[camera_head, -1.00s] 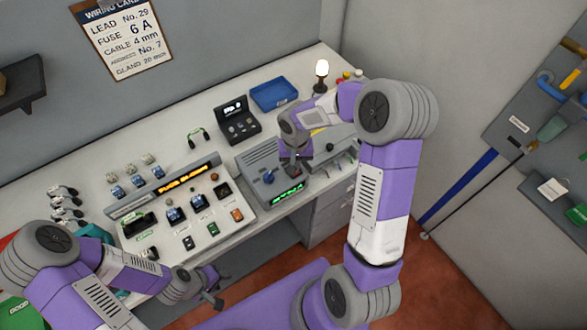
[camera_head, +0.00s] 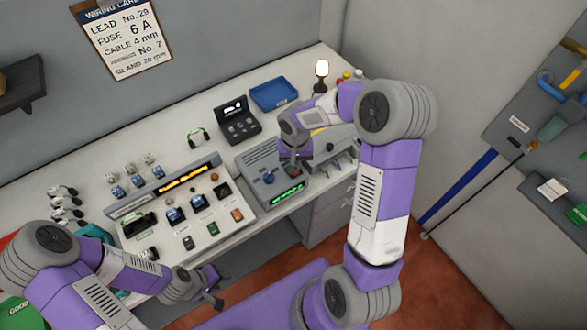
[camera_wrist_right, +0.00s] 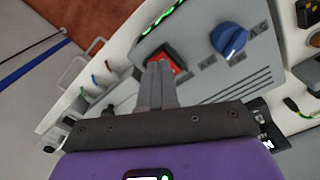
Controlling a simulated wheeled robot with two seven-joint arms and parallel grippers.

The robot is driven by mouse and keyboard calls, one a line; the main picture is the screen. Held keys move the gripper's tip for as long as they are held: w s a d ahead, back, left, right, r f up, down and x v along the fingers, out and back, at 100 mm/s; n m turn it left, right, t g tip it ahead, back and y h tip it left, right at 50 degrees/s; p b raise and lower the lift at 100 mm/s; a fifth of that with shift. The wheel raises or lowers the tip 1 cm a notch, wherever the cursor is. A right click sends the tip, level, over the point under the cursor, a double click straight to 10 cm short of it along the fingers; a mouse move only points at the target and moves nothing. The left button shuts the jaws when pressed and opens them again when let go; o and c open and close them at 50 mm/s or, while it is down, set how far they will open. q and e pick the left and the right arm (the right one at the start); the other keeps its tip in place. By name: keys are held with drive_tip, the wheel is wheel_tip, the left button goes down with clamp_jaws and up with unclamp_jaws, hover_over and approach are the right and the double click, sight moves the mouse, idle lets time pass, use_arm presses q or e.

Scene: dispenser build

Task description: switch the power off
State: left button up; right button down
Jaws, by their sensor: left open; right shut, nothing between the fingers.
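A grey power unit (camera_head: 256,160) stands on the bench, with a blue knob (camera_head: 269,177) and a lit green display (camera_head: 287,194). In the right wrist view a red rocker switch (camera_wrist_right: 171,57) shows beside the blue knob (camera_wrist_right: 229,40). My right gripper (camera_wrist_right: 158,68) is shut and empty; its fingertips are right over the red switch and hide part of it. Contact with the switch cannot be told. In the head view my right gripper (camera_head: 291,171) covers this spot. My left gripper (camera_head: 214,288) is open and empty, in front of the bench's front edge.
A sloped test panel (camera_head: 180,215) with several sockets and a lit orange display (camera_head: 184,180) stands left of the unit. A black case (camera_head: 237,120), a blue tray (camera_head: 273,95) and a lit lamp (camera_head: 321,72) stand behind.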

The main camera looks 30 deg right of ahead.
drive_tip(key=shift+f+b, duration=0.95)
drive_tip(key=shift+f, duration=0.05)
idle(0.7)
drive_tip(key=shift+r, duration=0.15)
drive_tip(key=shift+r+p, duration=0.55)
drive_tip(key=shift+r, duration=0.05)
drive_tip(key=shift+r+p, duration=1.85)
drive_tip(key=shift+r, duration=1)
